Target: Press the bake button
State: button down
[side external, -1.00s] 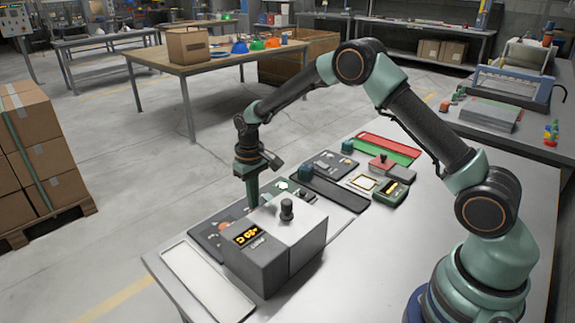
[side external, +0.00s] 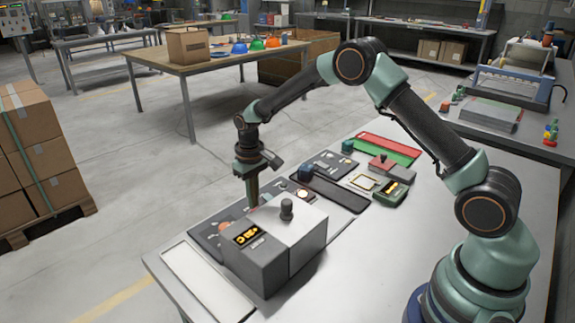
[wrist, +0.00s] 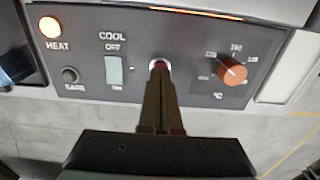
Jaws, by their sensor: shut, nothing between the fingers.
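The control panel (wrist: 190,90) fills the upper part of the wrist view. A small dark round button (wrist: 69,75) sits at its left, with a blurred label below it that appears to read BAKE. My gripper (wrist: 160,68) is shut and empty. Its fingertips are over a pale-ringed round fitting (wrist: 160,60), right of the button and the COOL switch (wrist: 113,70). The fingertips hide most of this fitting, and I cannot tell whether they press it. In the side view my gripper (side external: 252,202) points down behind the grey box, which hides part of the panel (side external: 205,232).
A round lamp (wrist: 50,27) marked HEAT glows above the dark button. An orange dial (wrist: 232,70) is to the right of my fingertips. The grey box (side external: 275,240) with an amber display stands close to my gripper. Other panels (side external: 335,190) lie farther along the table.

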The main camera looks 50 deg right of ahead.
jog(key=shift+r, duration=2.7)
grip_release()
jog(key=shift+r, duration=0.1)
jog(key=s+r+t, duration=0.3)
jog(key=s+r, duration=0.7)
jog(key=r, duration=0.5)
jog(key=s+d+r+t, duration=0.1)
jog(key=s+t, duration=0.1)
jog(key=s, duration=1)
jog(key=shift+s+d+r+t, duration=0.15)
jog(key=shift+s+d+t, duration=0.1)
jog(key=shift+t, duration=0.05)
